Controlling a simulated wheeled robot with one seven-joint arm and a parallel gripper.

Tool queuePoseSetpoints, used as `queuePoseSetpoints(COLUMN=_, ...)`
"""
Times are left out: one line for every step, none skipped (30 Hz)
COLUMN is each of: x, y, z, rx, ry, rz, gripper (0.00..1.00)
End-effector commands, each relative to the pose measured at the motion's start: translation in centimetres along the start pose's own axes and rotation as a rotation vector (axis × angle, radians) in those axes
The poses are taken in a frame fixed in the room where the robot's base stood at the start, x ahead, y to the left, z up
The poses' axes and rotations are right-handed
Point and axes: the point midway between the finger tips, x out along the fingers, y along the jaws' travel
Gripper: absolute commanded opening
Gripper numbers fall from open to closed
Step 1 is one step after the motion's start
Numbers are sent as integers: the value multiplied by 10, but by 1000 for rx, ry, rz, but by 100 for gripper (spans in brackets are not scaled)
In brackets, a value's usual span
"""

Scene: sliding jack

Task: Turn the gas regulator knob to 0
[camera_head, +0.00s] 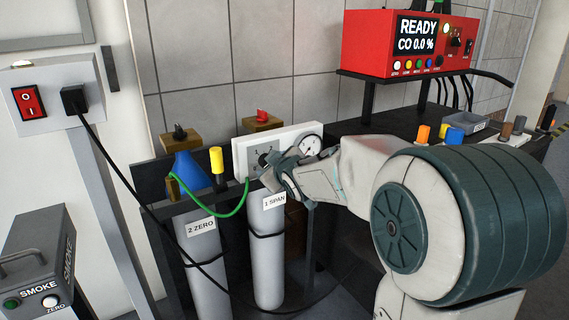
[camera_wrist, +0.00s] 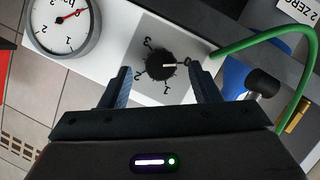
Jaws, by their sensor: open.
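The dark round regulator knob (camera_wrist: 155,68) sits on a grey dial plate with numbers around it, on the white regulator panel (camera_wrist: 120,30). Its white pointer mark points right in the wrist view, toward a label that looks like 0. My gripper (camera_wrist: 160,76) is open, with one finger on each side of the knob and visible space between. In the head view my gripper (camera_head: 272,175) is in front of the white panel (camera_head: 241,156) and hides part of the dial. The round gauge (camera_wrist: 62,30) with a red needle is beside the dial; it also shows in the head view (camera_head: 310,145).
A green hose (camera_wrist: 270,38) curves close to my gripper's right side; it also shows in the head view (camera_head: 215,213). Grey cylinders (camera_head: 265,260) stand below the panel. A blue funnel-shaped part (camera_head: 190,172) and a yellow part (camera_head: 216,160) are left of it.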

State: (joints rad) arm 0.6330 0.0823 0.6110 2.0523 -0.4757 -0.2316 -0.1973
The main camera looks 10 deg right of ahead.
Motion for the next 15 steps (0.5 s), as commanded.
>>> queuePoseSetpoints(x=-12, y=4, z=-6, rx=-2, ry=-3, rz=2, gripper=57)
queuePoseSetpoints(x=-17, y=4, z=-6, rx=-3, ry=-2, rz=2, gripper=57)
queuePoseSetpoints(x=-24, y=4, z=-6, rx=-2, ry=-2, rz=2, gripper=57)
queuePoseSetpoints(x=-29, y=4, z=-6, rx=-2, ry=-3, rz=2, gripper=57)
queuePoseSetpoints(x=-35, y=4, z=-6, rx=-2, ry=-2, rz=2, gripper=57)
queuePoseSetpoints(x=-42, y=4, z=-6, rx=-3, ry=-3, rz=2, gripper=57)
queuePoseSetpoints(x=-48, y=4, z=-6, rx=-3, ry=-2, rz=1, gripper=57)
queuePoseSetpoints(x=-54, y=4, z=-6, rx=-4, ry=-2, rz=2, gripper=57)
queuePoseSetpoints(x=-61, y=4, z=-6, rx=-1, ry=-2, rz=1, gripper=57)
queuePoseSetpoints(x=-66, y=3, z=-6, rx=-3, ry=-1, rz=1, gripper=57)
queuePoseSetpoints(x=-72, y=3, z=-6, rx=-3, ry=-2, rz=1, gripper=57)
queuePoseSetpoints(x=-79, y=3, z=-5, rx=-3, ry=-1, rz=1, gripper=57)
queuePoseSetpoints(x=-83, y=3, z=-5, rx=-3, ry=-1, rz=0, gripper=57)
queuePoseSetpoints(x=-88, y=3, z=-4, rx=-1, ry=-2, rz=0, gripper=57)
queuePoseSetpoints(x=-93, y=3, z=-4, rx=-2, ry=-1, rz=1, gripper=57)
